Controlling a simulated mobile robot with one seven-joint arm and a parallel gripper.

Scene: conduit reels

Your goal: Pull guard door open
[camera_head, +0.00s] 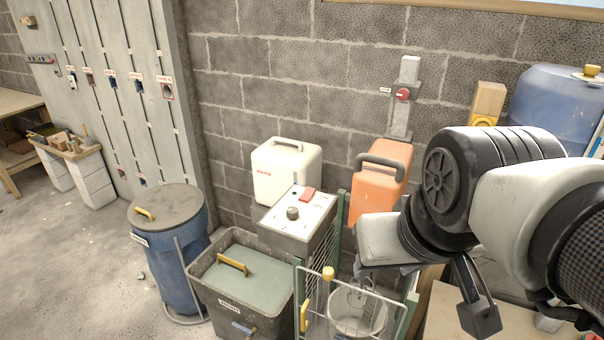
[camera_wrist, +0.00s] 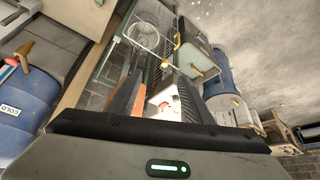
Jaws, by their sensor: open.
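The guard door (camera_head: 317,297) is a pale wire-mesh panel at the bottom centre of the head view, in front of a bucket (camera_head: 357,312). It carries a yellow knob (camera_head: 328,273) on top and a yellow handle (camera_head: 304,316) at its left edge. The door looks closed across the bucket, but its lower part is cut off. My gripper hangs above and behind the door in the head view, its fingers mostly hidden by the arm. In the wrist view my gripper (camera_wrist: 158,100) is open with nothing held; mesh and the bucket's ring (camera_wrist: 143,34) show beyond the fingertips.
A control box (camera_head: 293,213) with a red switch stands behind the door. A grey bin (camera_head: 205,270) and blue barrel (camera_head: 178,270) stand to the left. White (camera_head: 287,172) and orange (camera_head: 378,180) canisters stand by the wall. Open floor lies at far left.

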